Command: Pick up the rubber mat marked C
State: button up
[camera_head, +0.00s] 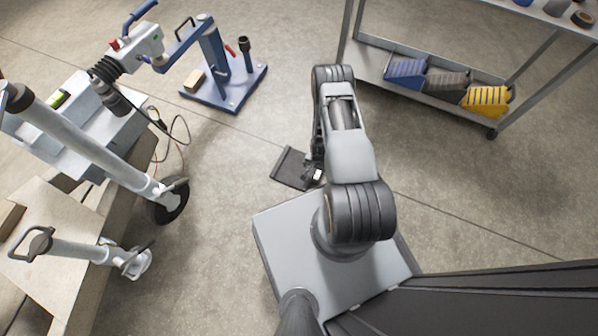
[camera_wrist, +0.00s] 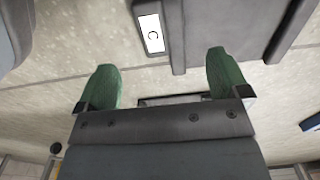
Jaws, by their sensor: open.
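The rubber mat (camera_head: 291,169) is a flat dark grey piece on the concrete floor, just beyond my base in the head view. In the wrist view the mat (camera_wrist: 225,32) fills the upper middle and right. A white label marked C (camera_wrist: 152,33) shows at its left edge. My gripper (camera_wrist: 164,78) is open, with two green fingertips apart and nothing seen held between them. In the head view my gripper (camera_head: 314,168) is over the mat's right end, partly hidden by my arm. Whether the fingertips touch the mat I cannot tell.
A blue stand (camera_head: 225,85) is at the back. Floor around the mat is clear.

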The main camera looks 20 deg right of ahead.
aim_at(315, 174)
jog(key=shift+a+f+b, duration=0.1)
jog(key=shift+f+b, duration=1.75)
jog(key=shift+f, duration=1.65)
jog(key=shift+r, duration=0.1)
jog(key=c, duration=1.2)
jog(key=shift+c, duration=0.4)
jog(key=shift+r, duration=0.1)
